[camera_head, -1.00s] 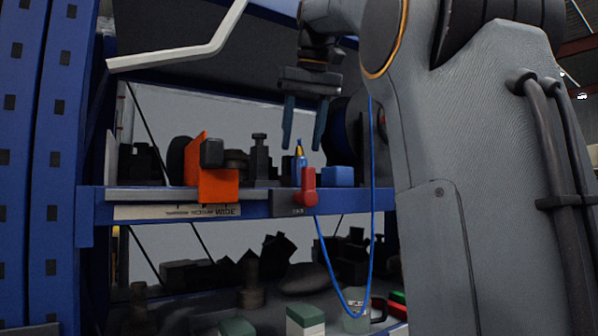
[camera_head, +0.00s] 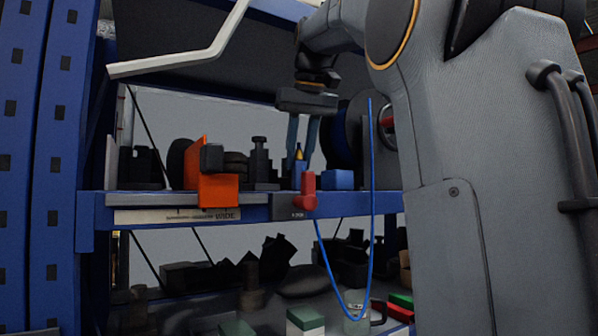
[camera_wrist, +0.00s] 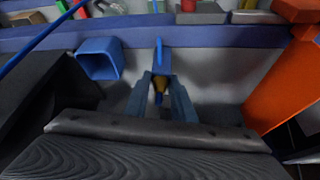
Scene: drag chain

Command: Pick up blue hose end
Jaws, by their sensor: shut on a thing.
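The blue hose end (camera_head: 297,171), with a brass-coloured tip, stands upright at the shelf's front, behind the red clamp-like part (camera_head: 306,191). My gripper (camera_head: 300,160) reaches down over it from above, and its two fingers are shut on the hose end near the brass part. In the wrist view the blue hose end (camera_wrist: 160,58) shows between the fingertips of my gripper (camera_wrist: 161,77). The blue hose (camera_head: 371,200) hangs below the shelf in a loop and rises again on the right. The lower part of the hose end is partly hidden.
A blue open box (camera_head: 338,180) stands close on the right of the hose end. An orange bracket (camera_head: 218,188) stands to the left, with dark parts between. The blue shelf edge (camera_head: 150,198) runs in front. Several small blocks lie on the lower shelf.

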